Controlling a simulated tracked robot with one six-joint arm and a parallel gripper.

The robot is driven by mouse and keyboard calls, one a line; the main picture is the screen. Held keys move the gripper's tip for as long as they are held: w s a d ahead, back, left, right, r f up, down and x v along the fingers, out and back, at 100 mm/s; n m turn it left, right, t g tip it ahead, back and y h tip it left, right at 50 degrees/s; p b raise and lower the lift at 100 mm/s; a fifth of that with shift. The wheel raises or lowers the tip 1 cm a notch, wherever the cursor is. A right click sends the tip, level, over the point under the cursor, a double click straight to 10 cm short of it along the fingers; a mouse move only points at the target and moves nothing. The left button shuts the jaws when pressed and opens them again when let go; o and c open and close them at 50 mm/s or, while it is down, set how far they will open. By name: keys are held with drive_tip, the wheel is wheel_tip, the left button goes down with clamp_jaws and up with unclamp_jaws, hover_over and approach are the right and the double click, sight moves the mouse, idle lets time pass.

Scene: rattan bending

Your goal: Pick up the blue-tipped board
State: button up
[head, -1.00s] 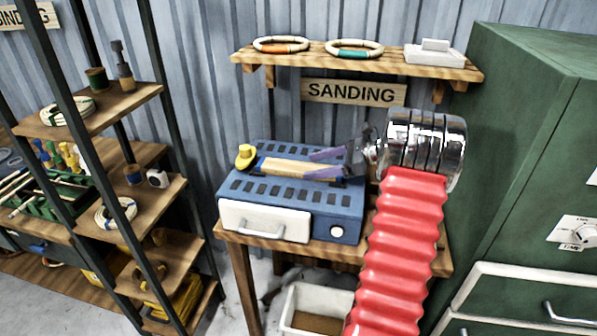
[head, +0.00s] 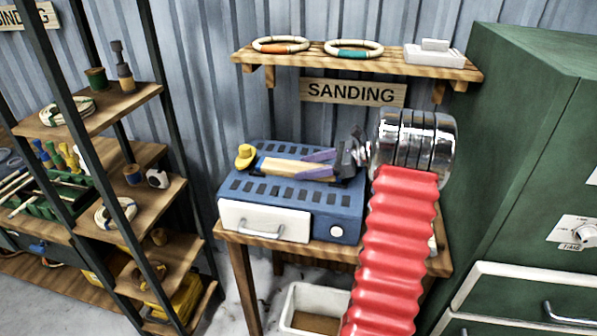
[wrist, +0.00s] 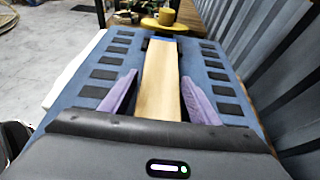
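The board (head: 285,168) is a pale wooden strip lying on top of the blue sanding machine (head: 262,187). In the wrist view the board (wrist: 161,88) runs away from me, with its blue tip (wrist: 160,40) at the far end. My gripper (head: 304,165) reaches in from the right, over the board's near part. Its two purple fingers (wrist: 158,77) stand open on either side of the board. Gaps show on both sides, the right finger being closer. The board's near end is hidden behind the gripper body.
A yellow knob (head: 245,157) stands at the machine's far left end. Above is a wall shelf (head: 390,62) with two rings and a white block. A green cabinet (head: 530,130) stands close on the right, a shelving rack (head: 150,185) on the left. A white bin (head: 315,310) sits below.

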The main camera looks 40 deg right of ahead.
sight(308, 168)
drive_tip(key=c, duration=0.9)
wheel_tip(308, 168, up, 10)
drive_tip(key=shift+r, duration=0.1)
idle(0.7)
